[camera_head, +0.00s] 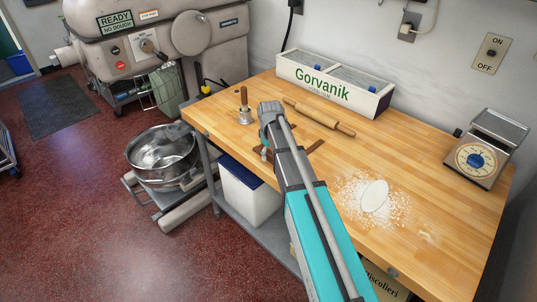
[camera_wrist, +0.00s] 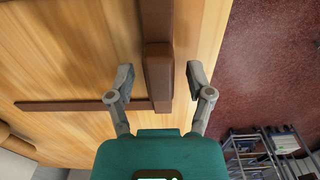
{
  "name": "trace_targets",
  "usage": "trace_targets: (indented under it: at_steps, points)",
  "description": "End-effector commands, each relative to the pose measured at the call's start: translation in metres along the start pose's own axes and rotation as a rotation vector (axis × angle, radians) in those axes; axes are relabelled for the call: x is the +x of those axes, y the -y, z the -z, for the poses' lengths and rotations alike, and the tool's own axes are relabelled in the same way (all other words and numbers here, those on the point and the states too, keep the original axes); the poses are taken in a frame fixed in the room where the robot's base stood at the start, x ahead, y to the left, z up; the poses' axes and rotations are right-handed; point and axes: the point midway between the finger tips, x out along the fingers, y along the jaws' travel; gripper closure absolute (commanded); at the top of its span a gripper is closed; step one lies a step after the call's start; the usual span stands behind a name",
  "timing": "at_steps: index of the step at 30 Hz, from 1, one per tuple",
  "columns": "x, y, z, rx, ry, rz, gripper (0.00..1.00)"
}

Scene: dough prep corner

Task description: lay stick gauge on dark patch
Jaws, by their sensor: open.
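Dark brown wooden strips lie on the worktop (camera_head: 425,165), partly hidden behind my arm in the head view; one strip end (camera_head: 316,146) shows right of the arm. In the wrist view, a long brown strip (camera_wrist: 155,20) runs from the top edge to a thicker brown block (camera_wrist: 158,75). Another thin strip (camera_wrist: 75,106) runs left from the block's lower end. I take these as the stick gauge; I cannot tell a separate dark patch from them. My gripper (camera_wrist: 160,82) is open, its fingers either side of the block with gaps on both sides.
A rolling pin (camera_head: 320,117), a Gorvanik box (camera_head: 330,89) and a wooden-handled metal tool (camera_head: 244,106) stand or lie nearby. A flour patch with a white oval (camera_head: 374,196) is nearer the front. A scale (camera_head: 481,158) stands at right. The table's edge is close in the wrist view.

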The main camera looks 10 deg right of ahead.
Motion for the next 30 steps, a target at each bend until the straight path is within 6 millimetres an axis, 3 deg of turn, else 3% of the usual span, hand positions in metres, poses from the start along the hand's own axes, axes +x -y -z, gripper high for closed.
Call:
trace_targets:
  at_steps: [11, 30]
  points:
    - [-0.013, 0.000, 0.000, 0.000, 0.000, 0.000, 0.33]
    - [-0.065, 0.000, 0.000, -0.001, 0.000, 0.000, 0.33]
